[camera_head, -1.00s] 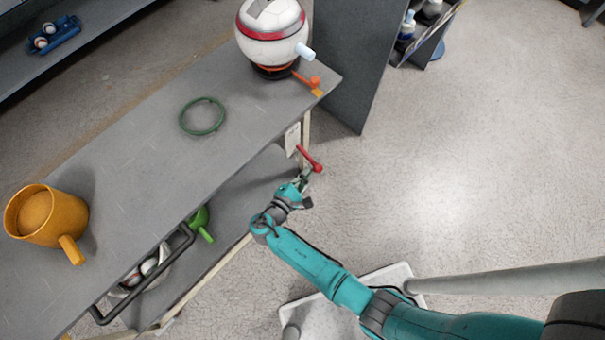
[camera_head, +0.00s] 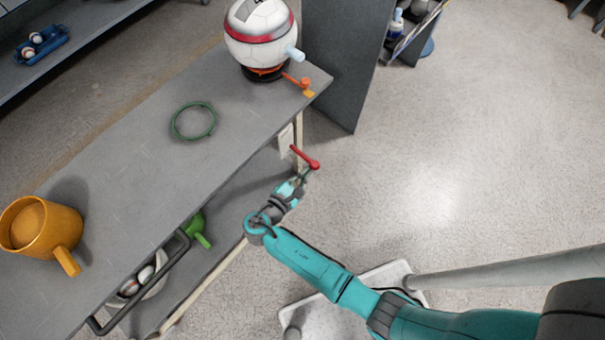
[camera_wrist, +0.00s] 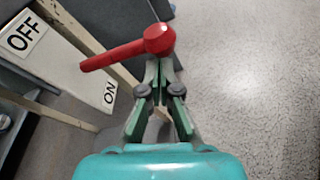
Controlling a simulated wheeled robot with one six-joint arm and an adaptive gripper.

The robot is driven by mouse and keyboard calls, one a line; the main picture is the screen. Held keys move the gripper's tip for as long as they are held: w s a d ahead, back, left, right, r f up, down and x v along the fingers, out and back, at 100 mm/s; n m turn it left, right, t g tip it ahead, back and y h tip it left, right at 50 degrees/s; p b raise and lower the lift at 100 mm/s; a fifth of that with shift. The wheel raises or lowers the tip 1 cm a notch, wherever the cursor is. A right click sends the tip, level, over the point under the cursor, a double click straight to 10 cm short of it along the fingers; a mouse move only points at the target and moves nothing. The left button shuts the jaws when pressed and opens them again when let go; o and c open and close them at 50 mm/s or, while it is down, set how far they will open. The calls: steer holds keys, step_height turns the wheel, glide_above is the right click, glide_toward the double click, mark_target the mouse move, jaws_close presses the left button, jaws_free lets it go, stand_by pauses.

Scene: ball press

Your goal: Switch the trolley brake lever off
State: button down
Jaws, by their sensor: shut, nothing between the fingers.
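The red brake lever (camera_head: 304,156) sticks out from a white plate (camera_head: 286,140) on the trolley's (camera_head: 130,150) end, under the tabletop. In the wrist view the lever (camera_wrist: 115,54) runs from the plate at left to a round knob (camera_wrist: 158,39). The plate carries an OFF label (camera_wrist: 22,35) at upper left and an ON label (camera_wrist: 110,92) at lower right. The lever's root lies between the labels; I cannot tell its setting. My gripper (camera_wrist: 161,66) is shut and empty, its tips just below the knob, touching or nearly so. It also shows in the head view (camera_head: 301,180).
On the tabletop are a white-and-red ball machine (camera_head: 262,38) with an orange handle (camera_head: 300,82), a green ring (camera_head: 193,121) and an orange mug (camera_head: 40,228). A grey panel (camera_head: 345,65) stands beyond the trolley. The floor at right is open.

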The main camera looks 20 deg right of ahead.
steer(key=shift+r+n+g, duration=0.25)
steer(key=shift+r+n, duration=0.35)
steer(key=shift+r, duration=0.75)
steer(key=shift+r+n+g, duration=0.25)
steer(key=shift+r+n, duration=0.35)
steer(key=shift+r, duration=0.75)
steer(key=shift+w+r+h, duration=0.1)
steer(key=shift+r+h, duration=0.05)
steer(key=shift+h, duration=0.15)
